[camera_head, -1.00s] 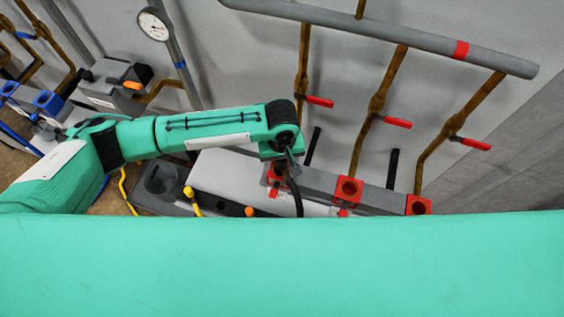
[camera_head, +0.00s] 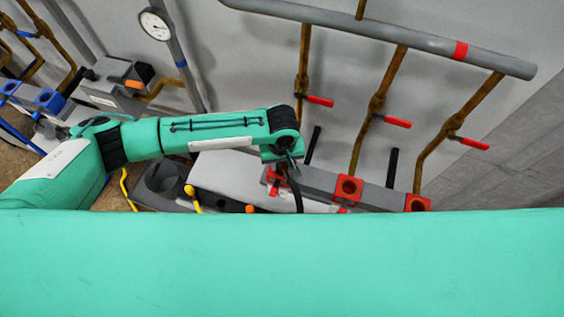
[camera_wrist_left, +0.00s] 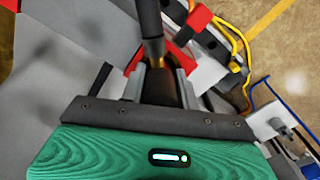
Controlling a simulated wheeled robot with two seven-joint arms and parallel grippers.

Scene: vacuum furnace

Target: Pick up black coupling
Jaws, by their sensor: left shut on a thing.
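My left gripper (camera_wrist_left: 159,82) is shut on the black coupling (camera_wrist_left: 158,92), which is dark and sits between the two grey fingers in the left wrist view. A brass-coloured part and a black hose (camera_wrist_left: 149,20) extend from it toward the top of that view. In the head view my left gripper (camera_head: 283,168) is beside the leftmost red socket on the grey block. The black hose (camera_head: 297,193) hangs below it there. The coupling is mostly hidden by the gripper in the head view. Whether it touches the socket cannot be told. My right gripper is not in view.
Red sockets (camera_head: 349,188) line the grey block, with brown pipes and red valve handles (camera_head: 397,121) on the wall behind. A yellow hose (camera_head: 192,196) and dark holder (camera_head: 160,183) are to the left. A gauge (camera_head: 156,24) is upper left.

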